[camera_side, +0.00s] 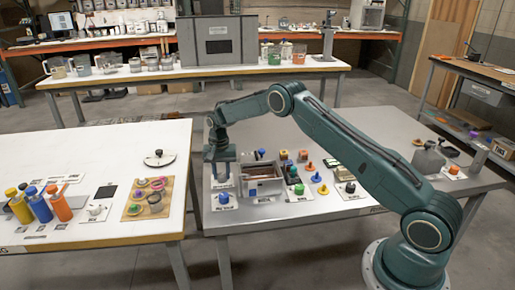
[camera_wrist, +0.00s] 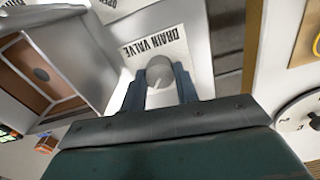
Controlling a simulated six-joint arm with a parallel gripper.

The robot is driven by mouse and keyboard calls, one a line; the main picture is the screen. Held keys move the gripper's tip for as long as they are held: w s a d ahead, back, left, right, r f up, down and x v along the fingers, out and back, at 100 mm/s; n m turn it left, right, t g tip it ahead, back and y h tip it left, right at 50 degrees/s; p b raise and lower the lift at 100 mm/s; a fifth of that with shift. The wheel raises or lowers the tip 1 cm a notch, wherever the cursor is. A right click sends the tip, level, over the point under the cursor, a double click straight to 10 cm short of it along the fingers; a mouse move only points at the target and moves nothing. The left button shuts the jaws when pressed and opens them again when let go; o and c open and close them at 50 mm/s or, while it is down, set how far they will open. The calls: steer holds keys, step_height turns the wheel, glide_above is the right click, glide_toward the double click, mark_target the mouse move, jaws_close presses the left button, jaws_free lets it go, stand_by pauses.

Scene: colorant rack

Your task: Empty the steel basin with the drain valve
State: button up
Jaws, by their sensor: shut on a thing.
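The steel basin (camera_side: 264,186) stands on the grey table in the side view, right beside my gripper. It is a box-shaped metal tub with brown inside. In the wrist view the basin (camera_wrist: 92,62) is at the left, with brown inner faces and a round grey spot. My gripper (camera_wrist: 159,88) is shut on the valve knob, one dark finger on each side. In the side view my gripper (camera_side: 220,158) points down left of the basin and hides the knob.
A blue knob (camera_side: 224,197) on a labelled card is in front of my gripper. Several coloured knobs and small blocks stand right of the basin. The white table (camera_side: 100,160) at left holds coloured bottles (camera_side: 40,206) and a wooden board (camera_side: 133,211). A gap separates the tables.

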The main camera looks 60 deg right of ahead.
mark_target(221, 174)
stand_by(0.3)
steer(key=o, duration=1)
steer(key=shift+r, duration=0.15)
steer(key=shift+r, duration=6.8)
steer(key=shift+r, duration=0.1)
